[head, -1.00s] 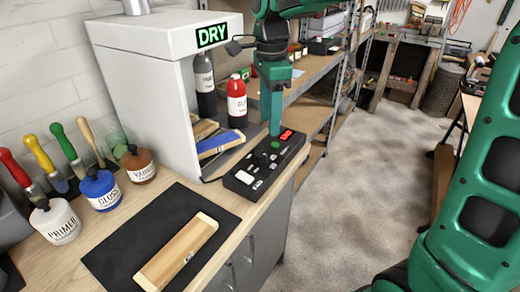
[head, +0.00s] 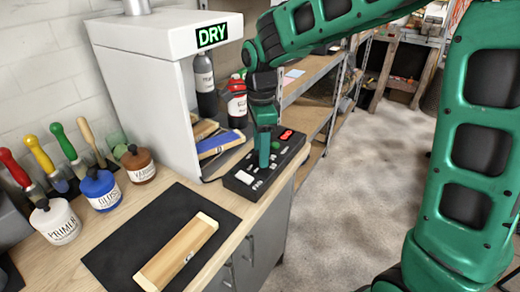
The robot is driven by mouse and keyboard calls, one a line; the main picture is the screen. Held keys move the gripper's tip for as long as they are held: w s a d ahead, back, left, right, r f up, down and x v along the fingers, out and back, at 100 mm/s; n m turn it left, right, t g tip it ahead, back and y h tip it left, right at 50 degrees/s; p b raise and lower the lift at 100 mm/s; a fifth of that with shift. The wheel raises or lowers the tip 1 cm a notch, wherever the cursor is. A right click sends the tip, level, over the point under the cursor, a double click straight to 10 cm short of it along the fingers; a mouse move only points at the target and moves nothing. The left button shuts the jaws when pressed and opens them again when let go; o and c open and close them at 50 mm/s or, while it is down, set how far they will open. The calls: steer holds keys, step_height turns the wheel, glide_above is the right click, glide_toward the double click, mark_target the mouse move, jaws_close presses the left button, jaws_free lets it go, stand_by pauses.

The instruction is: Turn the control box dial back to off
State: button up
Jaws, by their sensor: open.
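The black control box (head: 247,188) lies on the bench at the front right of the white cabinet. It carries white switches, a red rocker (head: 286,134) and other small controls. My gripper (head: 264,163) points down over the middle of the box, with its fingertips at or just above the top face. I see the fingers nearly edge-on, and nothing shows held in them. The sign (head: 212,36) on the cabinet (head: 143,90) reads DRY in lit green.
A blue-topped wooden block (head: 221,143) and bottles (head: 237,106) stand close behind the box. A wooden block (head: 178,252) lies on a black mat (head: 110,262). Paint jars (head: 100,190) and brushes stand at left. The bench edge drops off just right of the box.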

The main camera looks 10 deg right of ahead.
steer(key=shift+f, duration=0.1)
steer(key=shift+c, duration=0.5)
steer(key=c, duration=0.9)
steer(key=shift+c, duration=0.2)
